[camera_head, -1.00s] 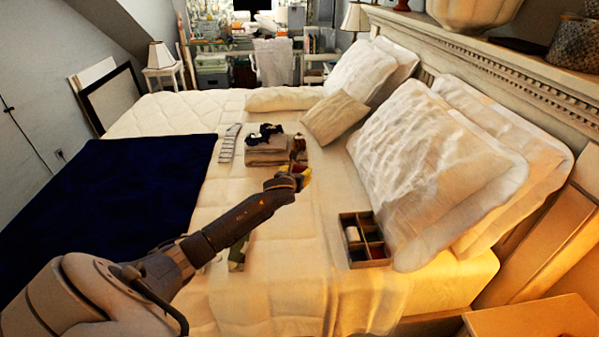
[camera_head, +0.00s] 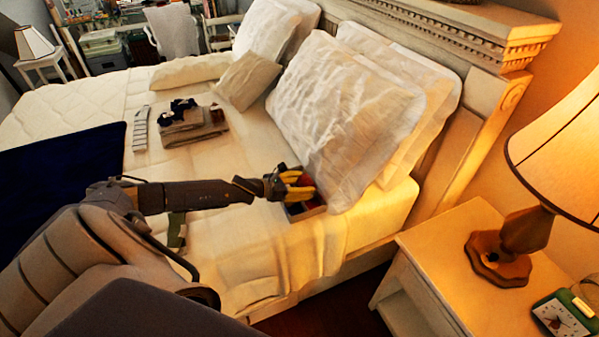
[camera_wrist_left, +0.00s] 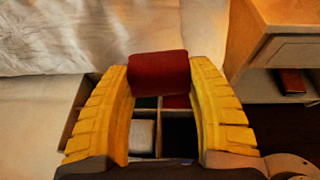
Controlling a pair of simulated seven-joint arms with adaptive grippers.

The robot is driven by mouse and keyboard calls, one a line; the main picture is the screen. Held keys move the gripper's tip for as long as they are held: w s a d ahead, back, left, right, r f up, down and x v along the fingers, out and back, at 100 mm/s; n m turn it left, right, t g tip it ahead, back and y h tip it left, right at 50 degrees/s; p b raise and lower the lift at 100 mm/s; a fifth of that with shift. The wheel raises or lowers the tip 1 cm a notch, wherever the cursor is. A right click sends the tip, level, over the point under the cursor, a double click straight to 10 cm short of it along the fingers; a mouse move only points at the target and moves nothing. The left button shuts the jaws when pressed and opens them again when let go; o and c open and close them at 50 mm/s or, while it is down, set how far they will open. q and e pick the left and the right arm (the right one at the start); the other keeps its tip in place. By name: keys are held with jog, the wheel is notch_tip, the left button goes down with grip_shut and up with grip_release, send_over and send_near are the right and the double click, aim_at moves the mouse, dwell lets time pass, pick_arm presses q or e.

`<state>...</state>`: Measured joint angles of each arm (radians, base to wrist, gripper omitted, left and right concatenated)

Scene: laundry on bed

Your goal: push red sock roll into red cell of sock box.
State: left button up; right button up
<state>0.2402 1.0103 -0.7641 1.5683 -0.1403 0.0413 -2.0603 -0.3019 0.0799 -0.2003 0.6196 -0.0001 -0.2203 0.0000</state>
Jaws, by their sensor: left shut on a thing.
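My left gripper (camera_head: 308,186) has yellow fingers and is over the sock box (camera_head: 316,210). In the left wrist view the gripper (camera_wrist_left: 160,70) is shut on the red sock roll (camera_wrist_left: 158,74), which sits between the fingertips. A white roll (camera_wrist_left: 142,135) lies in a nearer cell. How high the red roll is above the box I cannot tell. My right gripper is in no view.
Large white pillows (camera_head: 345,110) stand right behind the box. A nightstand (camera_head: 450,250) with a lamp (camera_head: 510,245) and a green clock (camera_head: 565,315) is to the right, past the bed edge. Folded clothes (camera_head: 192,125) lie farther back on the bed.

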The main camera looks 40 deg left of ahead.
aim_at(309, 186)
pick_arm(q)
jog(key=d, duration=0.1)
jog(key=d+h, duration=0.1)
jog(key=shift+d+r+m, duration=0.3)
jog(key=shift+r+m, duration=0.1)
jog(key=shift+s+d+r+g, duration=0.2)
jog(key=shift+d+g, duration=0.1)
jog(key=shift+f, duration=0.1)
jog(key=shift+f, duration=2.05)
jog(key=shift+f, duration=0.55)
jog(key=shift+r, duration=0.15)
jog(key=o, duration=1)
jog(key=shift+s+a, duration=0.1)
